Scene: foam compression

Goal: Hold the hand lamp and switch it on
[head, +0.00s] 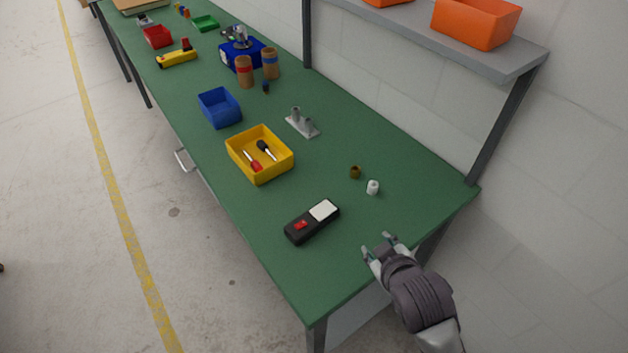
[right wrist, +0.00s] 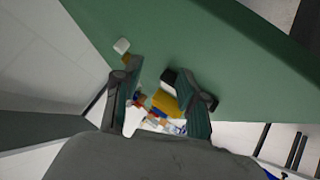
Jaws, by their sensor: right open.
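The hand lamp (head: 311,223), a black box with a red switch and a white panel on top, lies flat near the front end of the green bench. A dark shape, probably the lamp (right wrist: 168,78), shows partly behind a finger in the right wrist view. My right gripper (head: 379,246) is open and empty, to the right of the lamp and apart from it, at the bench's near right edge. Its two fingers (right wrist: 158,102) are spread in the wrist view. My left gripper is not in view.
A yellow bin (head: 282,173) with screwdrivers, a blue bin (head: 219,109) and a grey pegged stand (head: 302,124) are farther back. A shelf (head: 500,65) with orange bins overhangs the right side.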

